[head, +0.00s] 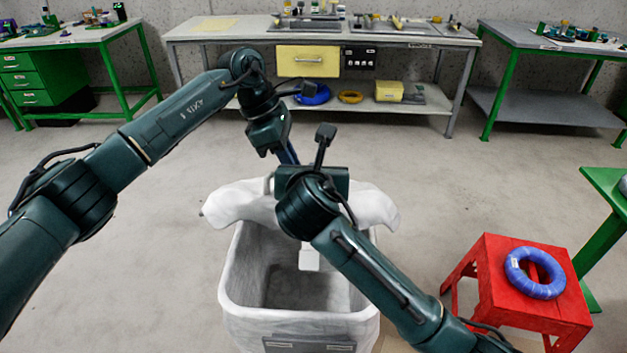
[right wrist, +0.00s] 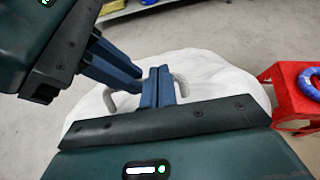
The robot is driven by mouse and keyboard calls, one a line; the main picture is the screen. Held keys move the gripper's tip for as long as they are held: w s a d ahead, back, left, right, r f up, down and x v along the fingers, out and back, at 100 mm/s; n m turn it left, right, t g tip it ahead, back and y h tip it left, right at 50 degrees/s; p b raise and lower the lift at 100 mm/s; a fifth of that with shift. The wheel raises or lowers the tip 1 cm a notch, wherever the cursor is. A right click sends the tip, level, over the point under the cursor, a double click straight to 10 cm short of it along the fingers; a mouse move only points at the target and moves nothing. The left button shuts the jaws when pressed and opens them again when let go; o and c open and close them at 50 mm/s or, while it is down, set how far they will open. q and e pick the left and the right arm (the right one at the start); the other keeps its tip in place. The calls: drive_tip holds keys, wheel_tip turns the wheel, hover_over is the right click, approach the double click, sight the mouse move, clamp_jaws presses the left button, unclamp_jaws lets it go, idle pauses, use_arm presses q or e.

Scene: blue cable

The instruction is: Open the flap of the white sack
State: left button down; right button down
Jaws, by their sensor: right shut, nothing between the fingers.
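The white sack (head: 234,270) stands upright in the middle of the head view, and I see down into its grey interior. Its white flap (head: 238,203) lies across the far rim, with both ends spreading beyond the sides. In the right wrist view the white cloth (right wrist: 222,85) spreads under my grippers, with a pale curved loop beside the fingers. My right gripper (right wrist: 158,85) is shut with nothing between its fingers, over the cloth. My left gripper (head: 289,153) is at the sack's far side; its blue fingers also show close together in the right wrist view (right wrist: 125,70). Their tips' grip is unclear.
A red stool (head: 493,295) with a blue cable coil (head: 535,273) stands to the right of the sack. A long workbench (head: 225,33) and green-legged tables line the back wall. The floor between the sack and the benches is clear.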

use_arm(q)
drive_tip(key=shift+w+a+f, duration=0.15)
drive_tip(key=shift+w+f, duration=0.05)
drive_tip(key=shift+f, duration=0.2)
use_arm(e)
drive_tip(key=shift+f, duration=0.1)
use_arm(q)
drive_tip(key=c, duration=1.6)
unclamp_jaws()
drive_tip(key=shift+w+f, duration=0.1)
drive_tip(key=shift+w, duration=0.15)
use_arm(e)
drive_tip(key=shift+w+f, duration=0.2)
use_arm(q)
drive_tip(key=shift+o, duration=0.7)
drive_tip(key=shift+r, duration=0.2)
